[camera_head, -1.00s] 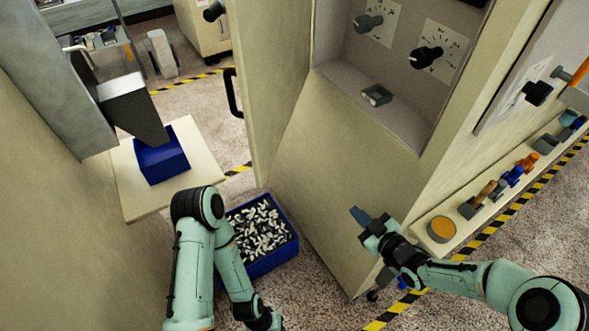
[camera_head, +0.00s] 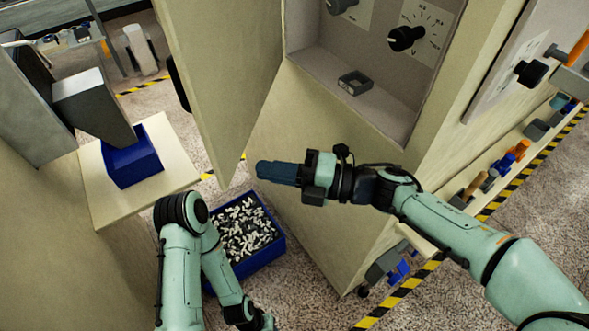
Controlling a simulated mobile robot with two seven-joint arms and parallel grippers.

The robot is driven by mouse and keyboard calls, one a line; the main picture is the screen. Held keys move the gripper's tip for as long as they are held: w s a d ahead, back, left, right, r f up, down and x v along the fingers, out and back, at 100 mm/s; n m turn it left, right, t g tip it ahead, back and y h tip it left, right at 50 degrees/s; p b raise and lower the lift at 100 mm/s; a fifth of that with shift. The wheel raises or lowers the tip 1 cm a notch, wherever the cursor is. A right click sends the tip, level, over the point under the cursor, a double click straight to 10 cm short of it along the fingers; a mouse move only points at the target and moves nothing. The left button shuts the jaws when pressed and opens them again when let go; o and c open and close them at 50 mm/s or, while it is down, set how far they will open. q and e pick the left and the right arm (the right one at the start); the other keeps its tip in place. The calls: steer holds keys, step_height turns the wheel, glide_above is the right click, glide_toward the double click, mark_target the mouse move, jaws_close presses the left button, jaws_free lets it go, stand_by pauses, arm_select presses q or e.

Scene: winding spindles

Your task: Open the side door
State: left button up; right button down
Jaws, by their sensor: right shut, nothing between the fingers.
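The side door (camera_head: 225,75) is a cream panel standing ajar, swung out to the left from the cabinet (camera_head: 325,165). Its black handle (camera_head: 178,84) shows only partly past the door's left edge, on the face turned away from me. My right gripper (camera_head: 262,171) is shut and empty. It points left in front of the cabinet's lower panel, close to the door's lower corner on the inner side. I cannot tell whether it touches the door. My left gripper (camera_head: 258,322) hangs low at the bottom edge, partly cut off, and its jaws cannot be made out.
A blue bin (camera_head: 270,256) of black and white parts stands on the floor below the door. At left, a small blue box (camera_head: 131,163) sits on a cream shelf (camera_head: 97,198). Knobs (camera_head: 406,38) are on the cabinet. A ledge (camera_head: 478,212) with several small items runs along the right.

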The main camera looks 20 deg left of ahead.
steer(key=shift+s+a, duration=0.1)
steer(key=shift+a, duration=1.55)
